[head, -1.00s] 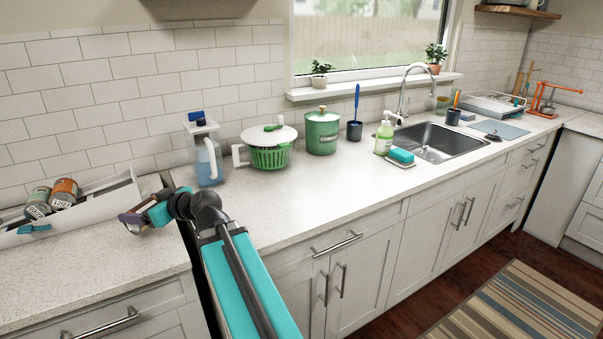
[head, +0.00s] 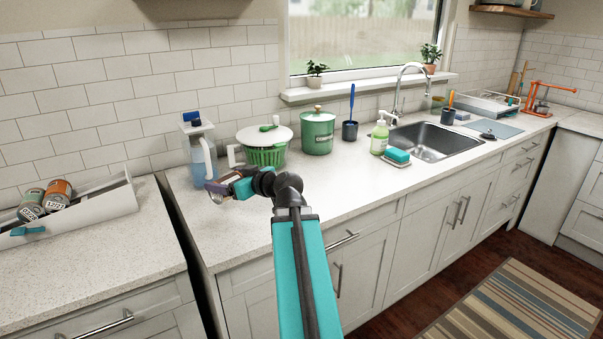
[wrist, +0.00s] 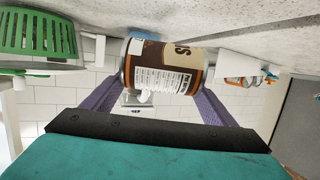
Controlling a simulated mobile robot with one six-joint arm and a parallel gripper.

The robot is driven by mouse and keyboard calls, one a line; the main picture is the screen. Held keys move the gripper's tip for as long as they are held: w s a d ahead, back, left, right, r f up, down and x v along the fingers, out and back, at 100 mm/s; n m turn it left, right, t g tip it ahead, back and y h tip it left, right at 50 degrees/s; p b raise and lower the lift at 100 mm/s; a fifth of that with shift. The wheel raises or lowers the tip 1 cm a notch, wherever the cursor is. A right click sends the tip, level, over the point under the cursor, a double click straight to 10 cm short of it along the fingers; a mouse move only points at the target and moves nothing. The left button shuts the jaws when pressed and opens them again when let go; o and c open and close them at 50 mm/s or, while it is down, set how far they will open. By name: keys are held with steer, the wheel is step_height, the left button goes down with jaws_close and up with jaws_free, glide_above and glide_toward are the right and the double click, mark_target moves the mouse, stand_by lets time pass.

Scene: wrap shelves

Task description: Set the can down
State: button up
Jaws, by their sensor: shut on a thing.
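The can (wrist: 165,68), with a brown and cream label, lies sideways across the wrist view between my gripper's purple fingers. My gripper (head: 215,190) is shut on it; in the head view only a small part of the can (head: 217,198) shows past the jaws. The gripper is over the left end of the right-hand counter (head: 300,205), in front of the pitcher. The wrist view is upside down, with the counter along its top close to the can. I cannot tell whether the can touches the counter.
A clear pitcher (head: 200,158) stands just behind the gripper. A green colander (head: 264,157) and a green canister (head: 318,133) stand to its right. A white holder (head: 85,218) with two cans lies on the left counter. A dark gap separates the counters. The counter's front middle is clear.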

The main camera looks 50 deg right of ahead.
steer(key=s+d+m+h, duration=0.4)
steer(key=s+d+h, duration=0.1)
steer(key=s+d, duration=1)
steer(key=d, duration=0.3)
steer(key=shift+s+d, duration=0.25)
steer(key=shift+s, duration=0.1)
steer(key=shift+f, duration=0.1)
steer(key=w+d+p, duration=0.1)
steer(key=w+d, duration=0.2)
steer(key=d, duration=0.1)
steer(key=w+d+f, duration=0.1)
steer(key=w+d, duration=0.2)
steer(key=w, duration=0.1)
steer(key=w+d+p, duration=0.1)
steer(key=w+d, duration=0.3)
steer(key=shift+w+d+f+p, duration=0.1)
steer(key=shift+d+f+p, duration=0.1)
steer(key=shift+d+p, duration=0.1)
steer(key=shift+f, duration=0.15)
steer(key=shift+f+p, duration=0.45)
steer(key=shift+f, duration=1.2)
steer(key=shift+f, duration=0.1)
steer(key=o, duration=1.4)
